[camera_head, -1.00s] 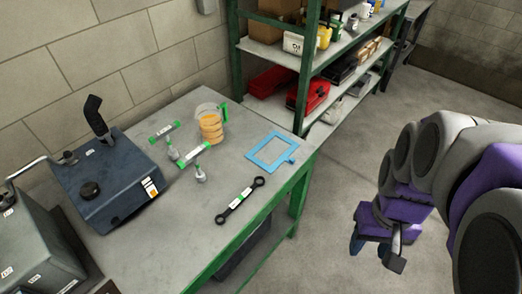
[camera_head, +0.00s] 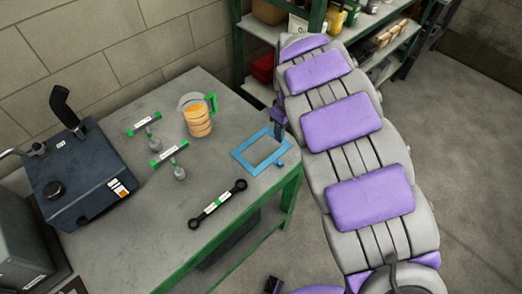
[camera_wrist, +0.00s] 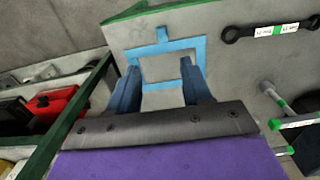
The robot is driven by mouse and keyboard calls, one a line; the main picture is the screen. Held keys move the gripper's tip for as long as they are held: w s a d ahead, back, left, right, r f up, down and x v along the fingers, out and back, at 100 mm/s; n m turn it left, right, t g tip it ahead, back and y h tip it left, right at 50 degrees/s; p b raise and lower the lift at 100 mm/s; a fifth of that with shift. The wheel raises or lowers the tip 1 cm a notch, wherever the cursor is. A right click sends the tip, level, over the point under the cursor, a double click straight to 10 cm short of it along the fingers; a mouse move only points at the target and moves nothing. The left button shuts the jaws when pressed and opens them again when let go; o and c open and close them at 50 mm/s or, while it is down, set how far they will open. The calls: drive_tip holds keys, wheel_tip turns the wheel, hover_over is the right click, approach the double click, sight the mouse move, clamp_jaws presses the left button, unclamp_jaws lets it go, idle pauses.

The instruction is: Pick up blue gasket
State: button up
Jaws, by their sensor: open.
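The blue gasket (camera_head: 240,158) is a flat rectangular frame with a small tab, lying on the grey table near its right edge. In the wrist view the gasket (camera_wrist: 203,48) lies ahead of my open gripper (camera_wrist: 160,78). The two blue fingers are apart, one toward each side of the frame, with nothing held between them. I cannot tell whether they touch the gasket. In the head view my gripper (camera_head: 280,122) is mostly hidden behind my arm, at the gasket's right side.
A black double-ended wrench (camera_head: 217,203) lies in front of the gasket. A clear jug with orange contents (camera_head: 198,122) and small green-handled tools (camera_head: 179,172) stand to the left. A dark blue tank (camera_head: 85,175) is at far left. Green-framed shelves (camera_head: 258,28) stand behind.

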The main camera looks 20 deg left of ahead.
drive_tip(key=b, duration=0.2)
hover_over(281, 163)
drive_tip(key=f, duration=1.2)
drive_tip(key=shift+a, duration=0.25)
drive_tip(key=shift+d+f, duration=0.5)
drive_tip(key=shift+d, duration=0.25)
drive_tip(key=f, duration=0.2)
drive_tip(key=a+f+b, duration=0.1)
drive_tip(key=f, duration=0.1)
drive_tip(key=shift+f+b, duration=0.2)
drive_tip(key=shift+b, duration=0.1)
drive_tip(key=shift+a, duration=0.35)
drive_tip(key=shift+d+r, duration=0.1)
drive_tip(key=shift+d, duration=0.45)
drive_tip(key=c, duration=0.5)
drive_tip(key=shift+a, duration=0.2)
clamp_jaws()
